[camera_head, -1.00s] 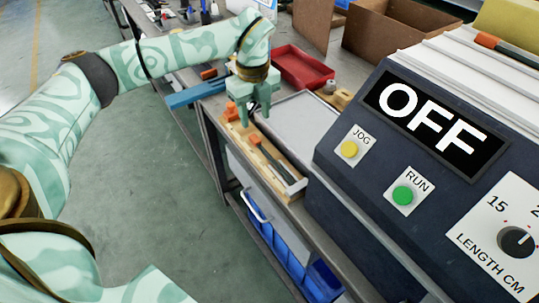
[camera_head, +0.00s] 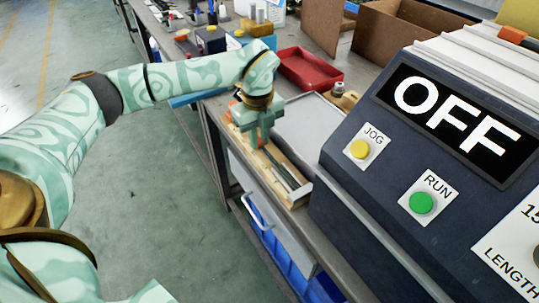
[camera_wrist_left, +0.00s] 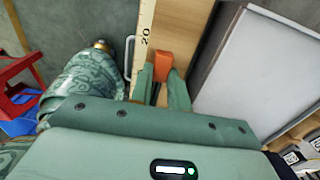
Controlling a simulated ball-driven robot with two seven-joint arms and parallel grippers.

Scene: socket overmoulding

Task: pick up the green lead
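I cannot make out a green lead for certain. Thin dark strips (camera_head: 287,172) lie along the narrow wooden tray on the bench, and their colour is hard to tell. My left gripper (camera_head: 257,140) points down over the far end of this tray. In the left wrist view, its two fingers (camera_wrist_left: 162,75) stand on either side of an orange block (camera_wrist_left: 162,62) over the wood. A gap shows between the fingers, but whether they press on the block is unclear. My right gripper is not in view.
A dark machine (camera_head: 340,185) reading OFF, with yellow JOG and green RUN buttons, stands close on the right. A pale flat panel (camera_head: 308,122) and a red tray (camera_head: 308,68) lie beyond the wooden tray. A ruler (camera_wrist_left: 145,25) runs along the wood.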

